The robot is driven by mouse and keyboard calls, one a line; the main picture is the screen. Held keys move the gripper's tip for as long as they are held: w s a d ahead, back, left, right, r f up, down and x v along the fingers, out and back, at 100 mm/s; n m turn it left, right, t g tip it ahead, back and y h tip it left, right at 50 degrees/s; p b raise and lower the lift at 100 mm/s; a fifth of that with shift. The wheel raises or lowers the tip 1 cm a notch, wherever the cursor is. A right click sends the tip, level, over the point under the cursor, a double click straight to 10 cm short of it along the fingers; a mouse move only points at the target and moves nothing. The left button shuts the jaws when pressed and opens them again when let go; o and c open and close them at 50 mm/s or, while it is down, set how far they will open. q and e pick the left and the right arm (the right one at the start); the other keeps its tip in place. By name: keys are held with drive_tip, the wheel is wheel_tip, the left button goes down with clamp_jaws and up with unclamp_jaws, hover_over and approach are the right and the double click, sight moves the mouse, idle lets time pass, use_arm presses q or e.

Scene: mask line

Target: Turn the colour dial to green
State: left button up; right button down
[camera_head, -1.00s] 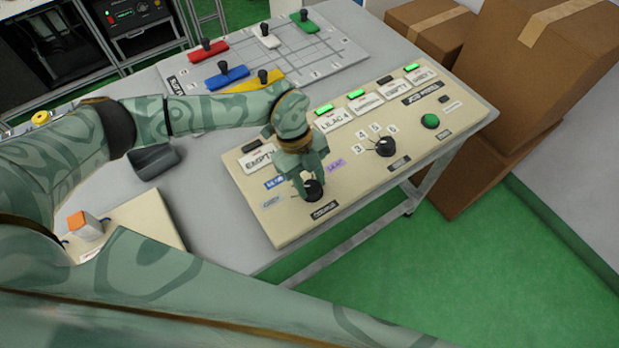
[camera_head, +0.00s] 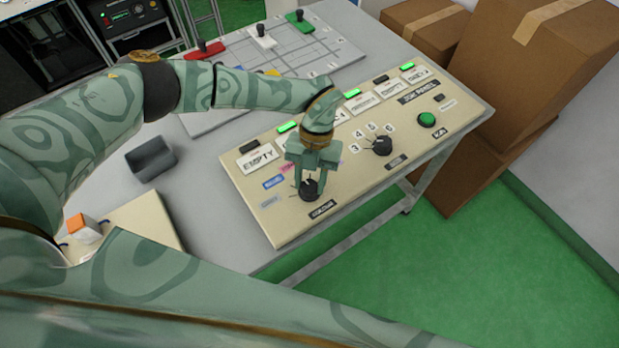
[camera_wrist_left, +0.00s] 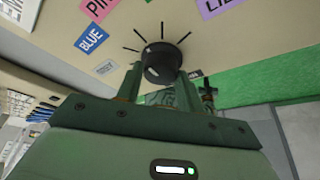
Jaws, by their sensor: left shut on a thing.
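The black colour dial (camera_head: 309,190) sits at the near left of the beige job panel (camera_head: 262,226). My left gripper (camera_head: 310,183) points down at it, its fingers shut on the dial's sides. In the left wrist view, the dial (camera_wrist_left: 160,64) sits between the two fingertips (camera_wrist_left: 160,84). Around it are tick lines and a blue label (camera_wrist_left: 92,40), a pink label (camera_wrist_left: 101,8), a partly cut-off lilac label (camera_wrist_left: 218,5) and a small grey label (camera_wrist_left: 105,67). A small pale mark on the dial seems to face the pink label.
A second black dial (camera_head: 382,146) with numbers and a green button (camera_head: 427,120) are further right on the panel. Lit name plates line its back edge. A dark grey bin (camera_head: 151,160) stands to the left. Cardboard boxes (camera_head: 540,90) stand at the right.

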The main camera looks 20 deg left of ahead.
use_arm(q)
drive_tip(key=m+y, duration=0.1)
drive_tip(key=m, duration=0.2)
drive_tip(key=shift+d+m, duration=0.1)
drive_tip(key=shift+m, duration=0.2)
drive_tip(key=shift+m+t+y, duration=0.5)
drive_tip(key=shift+m+y, duration=0.3)
drive_tip(key=shift+m, duration=0.9)
drive_tip(key=shift+d, duration=0.1)
drive_tip(key=o, duration=1)
drive_tip(key=v, duration=1.6)
drive_tip(key=shift+w+r, duration=0.1)
